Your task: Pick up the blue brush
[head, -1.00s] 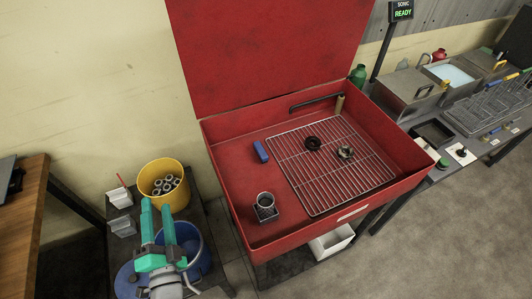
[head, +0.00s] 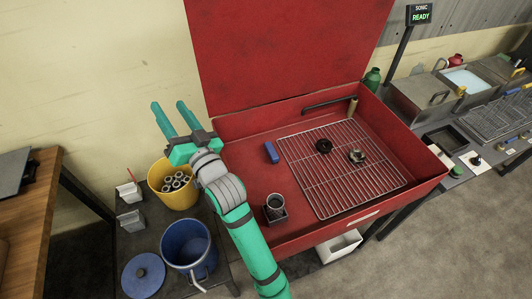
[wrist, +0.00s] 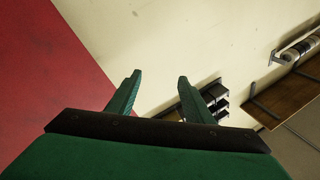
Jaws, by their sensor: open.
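The blue brush (head: 271,152) lies on the floor of the red wash basin (head: 243,188), left of the wire rack. It looks like a small blue block. My gripper (head: 171,112) is raised above the yellow bucket, left of the basin, with its two green fingers apart and nothing between them. The brush is to its right and lower. In the wrist view my open fingers (wrist: 157,85) point toward the cream wall, and the brush is not in sight there.
A small square holder with a cup (head: 275,208) stands at the basin's front left. A yellow bucket (head: 160,196) and a blue bucket (head: 187,246) stand left of the basin. The red lid (head: 275,50) stands upright behind.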

